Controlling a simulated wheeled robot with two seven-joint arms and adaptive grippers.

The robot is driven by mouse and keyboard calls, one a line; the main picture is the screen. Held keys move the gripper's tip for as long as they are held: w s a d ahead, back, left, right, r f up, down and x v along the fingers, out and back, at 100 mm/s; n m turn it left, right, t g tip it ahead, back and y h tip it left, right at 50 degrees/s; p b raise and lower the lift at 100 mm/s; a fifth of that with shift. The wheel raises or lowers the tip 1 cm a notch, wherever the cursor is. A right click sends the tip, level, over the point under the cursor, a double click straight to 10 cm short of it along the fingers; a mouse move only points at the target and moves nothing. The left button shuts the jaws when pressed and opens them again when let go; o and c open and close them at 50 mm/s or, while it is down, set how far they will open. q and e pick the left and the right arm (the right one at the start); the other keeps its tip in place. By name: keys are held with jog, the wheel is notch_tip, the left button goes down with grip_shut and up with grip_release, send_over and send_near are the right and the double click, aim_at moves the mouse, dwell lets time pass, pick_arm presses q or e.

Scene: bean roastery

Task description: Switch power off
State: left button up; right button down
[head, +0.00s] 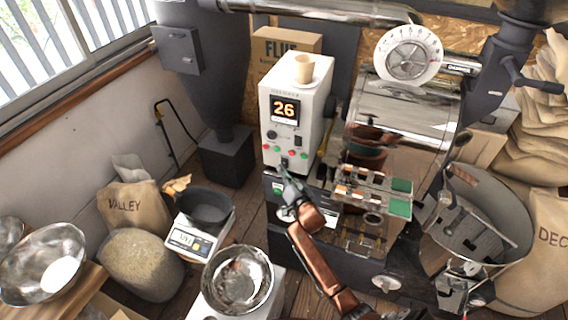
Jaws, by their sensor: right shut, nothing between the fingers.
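The white control box (279,124) stands on the roaster, with a lit display (285,110) reading 26. Its front face carries a dark knob (271,134), a small dark switch (298,137) and a row of small red and green buttons (277,149). I cannot read which control is the power switch. My right gripper (284,164) is shut and empty. Its tips are at the lower front of the box, just below the button row, and hide a small part of the face. I cannot tell whether they touch it. My left gripper is out of view.
A paper cup (304,68) stands on the box. To the right are the roaster's shiny drum (405,115), a sample tray (360,184) and a round cooling bin (500,225). A metal bowl (238,280) and a scale (190,240) stand at the lower left.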

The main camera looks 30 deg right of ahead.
jog(key=shift+w+d, duration=0.25)
jog(key=shift+d, duration=0.05)
jog(key=shift+w+d+r, duration=0.1)
jog(key=shift+w+d, duration=0.1)
jog(key=shift+d, duration=0.05)
dwell(1.0)
jog(key=shift+a+p, duration=0.1)
jog(key=shift+p, duration=0.25)
jog(key=shift+s+a+p, duration=0.3)
jog(key=shift+s+a, duration=0.2)
